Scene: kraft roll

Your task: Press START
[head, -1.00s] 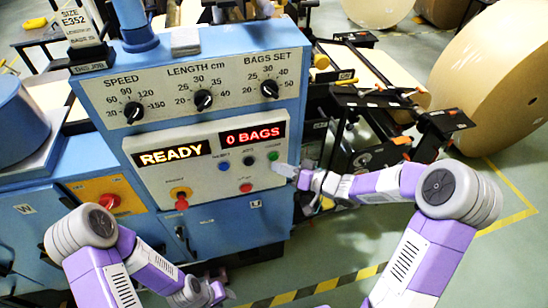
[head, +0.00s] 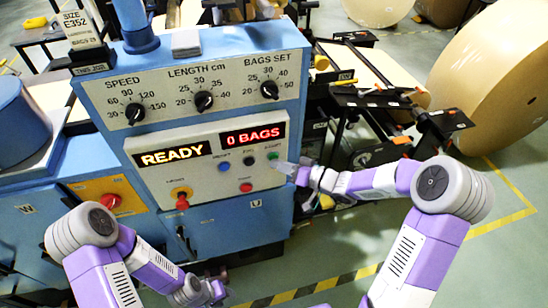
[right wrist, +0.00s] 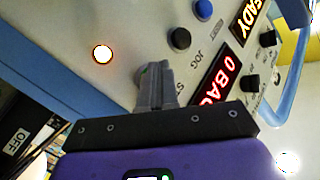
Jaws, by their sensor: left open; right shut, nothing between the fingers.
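The green START button (head: 273,156) is at the right of the control panel (head: 160,187), below the display reading 0 BAGS. My right gripper (head: 279,166) is shut and empty, its tip just below and beside the button. In the right wrist view its closed fingers (right wrist: 152,80) point at the panel and mostly hide the green button. I cannot tell whether they touch it. The other display reads READY (head: 171,155). My left gripper (head: 217,291) is open and empty, low in front of the machine.
Beside START are a black JOG button (head: 248,161) and a blue button (head: 224,167). A red button (head: 246,187) sits below them. A red rotary switch (head: 181,200) is at lower left. Three knobs are above. A large kraft roll (head: 495,80) stands at right.

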